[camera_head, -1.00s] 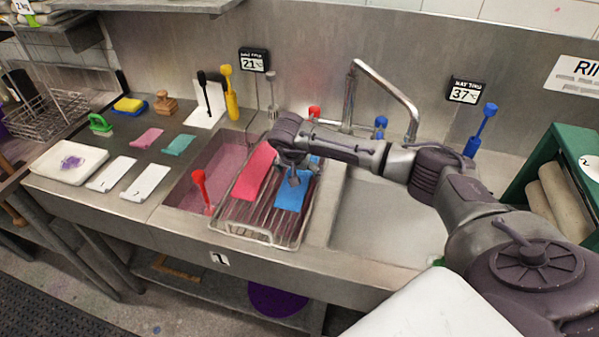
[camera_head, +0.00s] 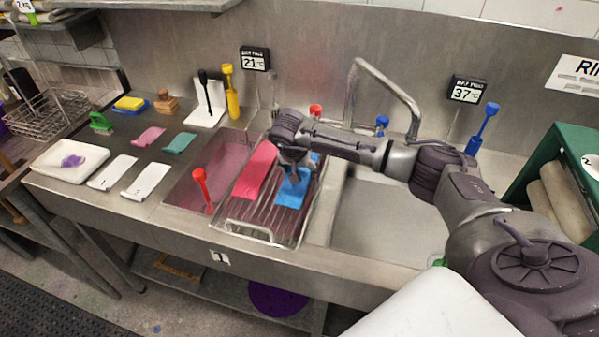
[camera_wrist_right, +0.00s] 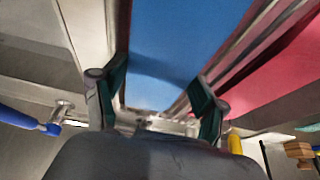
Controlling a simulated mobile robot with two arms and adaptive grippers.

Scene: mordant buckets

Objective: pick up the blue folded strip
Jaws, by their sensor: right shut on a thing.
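In the right wrist view the strip (camera_wrist_right: 170,50) runs between the two green-padded fingers (camera_wrist_right: 158,100). I cannot tell whether the strip is clear of the rack. My left gripper is not in view.
A red-handled tool (camera_head: 201,184) stands at the rack's left. The faucet (camera_head: 385,88) arches behind my right arm. The right basin (camera_head: 375,225) looks empty. White cards (camera_head: 147,181) and a white tray (camera_head: 45,162) lie on the left counter.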

